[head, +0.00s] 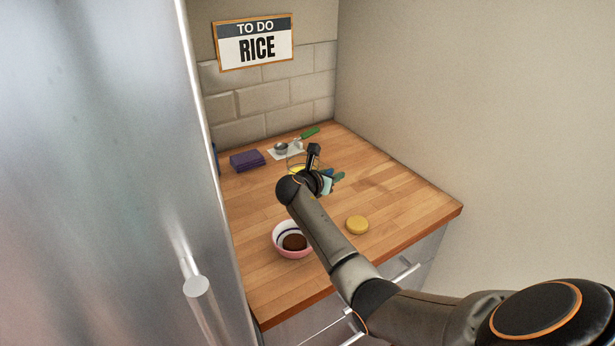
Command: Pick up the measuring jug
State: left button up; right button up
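My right gripper (313,163) is over the back middle of the wooden counter, its arm reaching in from the lower right. A clear vessel with a thin visible rim, which looks like the measuring jug (291,161), stands right at this gripper, partly hidden by it. Whether the fingers touch or grip it cannot be made out, nor whether they are open or shut. My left gripper is not in view.
A steel front (90,150) borders the left; the counter's right side is clear.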

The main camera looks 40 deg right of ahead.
grip_shut()
dwell(1.4)
jog(key=shift+r, duration=0.1)
